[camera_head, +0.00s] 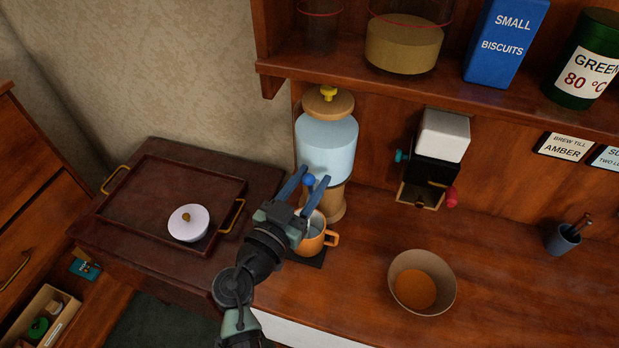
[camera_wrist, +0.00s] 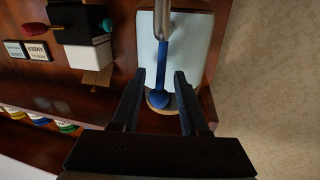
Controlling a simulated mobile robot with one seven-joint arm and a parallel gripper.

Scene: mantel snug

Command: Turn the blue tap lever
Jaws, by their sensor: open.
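The blue tap lever ends in a round blue knob (camera_head: 309,180), at the front of a pale blue dispenser tank (camera_head: 326,148) with a wooden lid and base. In the wrist view the blue lever (camera_wrist: 162,66) runs from a grey metal part to its ball end. My gripper (camera_head: 313,175) is open, its fingers on either side of the lever. The wrist view shows a gap between the lever and each finger (camera_wrist: 160,74). An orange mug (camera_head: 313,244) stands on a dark mat below the tap, partly hidden by my gripper.
A tray (camera_head: 155,172) with a white lidded pot (camera_head: 189,223) lies to the left. A black and white wall-mounted device (camera_head: 438,152) and a bowl (camera_head: 422,282) are to the right. A loaded shelf (camera_head: 470,101) overhangs the counter.

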